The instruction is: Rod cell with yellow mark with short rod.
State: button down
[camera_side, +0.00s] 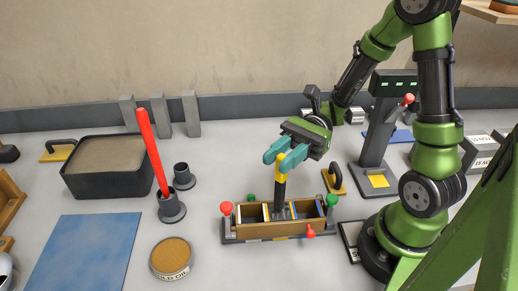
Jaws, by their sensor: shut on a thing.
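My gripper (285,158), with teal fingers, is shut on the top of a short rod (281,189). The rod has a yellow upper part and a dark grey lower part. It stands about upright, its lower end inside the middle part of a wooden mould (275,230) split into cells. Whether the tip touches the fill is hidden by the mould wall.
A black tub of grey material (112,190) stands at the left, behind a blue mat (85,252). A round mould oil tin (171,258) is in front. Red and green knobs (227,209) stand at the mould's ends. A grey press-like stand (376,140) is at the right.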

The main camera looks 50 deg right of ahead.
aim_at(280, 183)
jog(key=shift+s+a, duration=0.15)
jog(key=shift+a, duration=0.15)
jog(key=shift+f, duration=0.1)
notch_tip(280, 183, down, 5)
dwell(0.3)
notch_tip(280, 183, up, 5)
jog(key=shift+r, duration=0.1)
dwell(0.3)
